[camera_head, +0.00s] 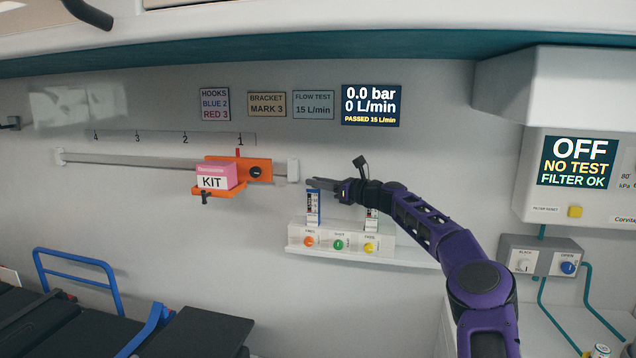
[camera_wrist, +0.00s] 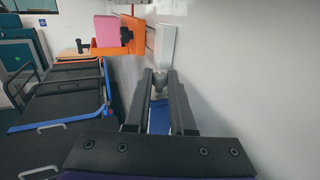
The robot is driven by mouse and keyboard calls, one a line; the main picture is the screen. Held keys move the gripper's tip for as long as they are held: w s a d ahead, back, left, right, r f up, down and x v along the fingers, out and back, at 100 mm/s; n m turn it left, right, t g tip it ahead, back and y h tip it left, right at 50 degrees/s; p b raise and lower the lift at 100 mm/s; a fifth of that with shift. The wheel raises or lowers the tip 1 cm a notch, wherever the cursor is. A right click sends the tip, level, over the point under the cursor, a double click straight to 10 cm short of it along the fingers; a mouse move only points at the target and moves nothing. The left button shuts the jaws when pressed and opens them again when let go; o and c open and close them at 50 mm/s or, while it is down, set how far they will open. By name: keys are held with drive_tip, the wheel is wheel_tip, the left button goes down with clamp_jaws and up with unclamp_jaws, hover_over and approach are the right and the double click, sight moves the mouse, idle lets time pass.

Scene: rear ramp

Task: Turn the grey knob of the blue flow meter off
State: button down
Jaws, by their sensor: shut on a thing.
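The blue flow meter (camera_head: 313,208) stands upright on the white shelf unit, and its blue body also shows between my fingers in the wrist view (camera_wrist: 158,118). My gripper (camera_head: 316,184) is at the top of this meter, its fingers pointing left. In the wrist view, my gripper (camera_wrist: 161,80) is shut on the small grey knob (camera_wrist: 160,88), which shows between the fingertips. The knob is mostly hidden by my fingers in the head view, and its turn angle cannot be read. The wall display (camera_head: 372,106) reads 0.0 bar, 0 L/min, PASSED 15 L/min.
A second flow meter (camera_head: 371,219) stands just right, partly behind my wrist. Below are coloured buttons on a white block (camera_head: 323,242). Left, an orange bracket (camera_head: 259,171) with a pink kit box (camera_head: 214,177) sits on the wall rail (camera_head: 130,161). A stretcher (camera_head: 195,332) is lower left.

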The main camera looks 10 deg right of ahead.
drive_tip(key=c, duration=0.8)
unclamp_jaws()
drive_tip(key=shift+o, duration=0.2)
drive_tip(key=b+v, duration=0.2)
drive_tip(key=v, duration=1.5)
drive_tip(key=shift+d, duration=0.2)
drive_tip(key=shift+s, duration=0.1)
